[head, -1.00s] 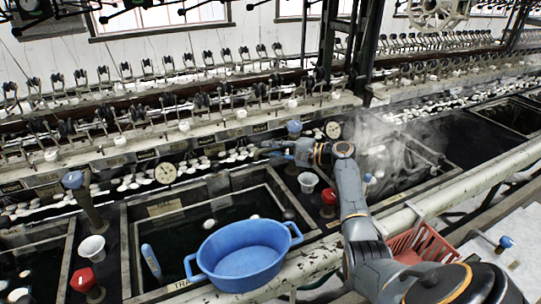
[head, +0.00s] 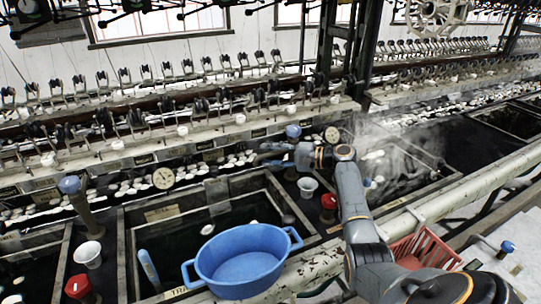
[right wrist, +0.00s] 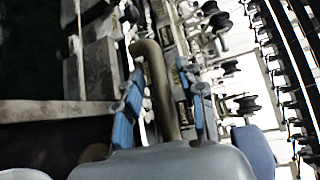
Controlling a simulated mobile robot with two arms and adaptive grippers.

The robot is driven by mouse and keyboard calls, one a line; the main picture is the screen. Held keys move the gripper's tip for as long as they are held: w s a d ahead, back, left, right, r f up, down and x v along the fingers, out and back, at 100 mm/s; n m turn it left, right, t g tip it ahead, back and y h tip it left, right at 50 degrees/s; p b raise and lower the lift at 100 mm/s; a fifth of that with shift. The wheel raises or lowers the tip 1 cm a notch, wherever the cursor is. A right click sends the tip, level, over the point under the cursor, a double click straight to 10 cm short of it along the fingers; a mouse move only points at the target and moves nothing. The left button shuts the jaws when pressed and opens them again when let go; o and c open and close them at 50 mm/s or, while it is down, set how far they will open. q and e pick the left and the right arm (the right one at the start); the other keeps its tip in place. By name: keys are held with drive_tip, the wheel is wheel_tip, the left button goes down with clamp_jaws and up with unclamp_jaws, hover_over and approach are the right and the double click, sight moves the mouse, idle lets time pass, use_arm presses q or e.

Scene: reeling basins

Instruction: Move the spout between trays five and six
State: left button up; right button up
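The spout, a brownish bent pipe (right wrist: 160,85), shows in the right wrist view and passes between the two blue fingers of my right gripper (right wrist: 162,75). Gaps show beside the pipe, so the fingers are open around it. In the head view my right gripper (head: 264,155) reaches left near a blue knob (head: 293,131), over the divider at the back right of the near tray (head: 278,201). The spout itself is hard to make out there. My left gripper is not in view.
A blue basin (head: 247,262) sits on the near tray's front edge. White cups (head: 307,186) and red knobs (head: 328,201) stand on the dividers. Steam rises over the tray at right. A red crate (head: 425,250) lies near my arm. Reeling racks line the back.

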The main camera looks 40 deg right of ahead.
drive_tip(key=v, duration=1.2)
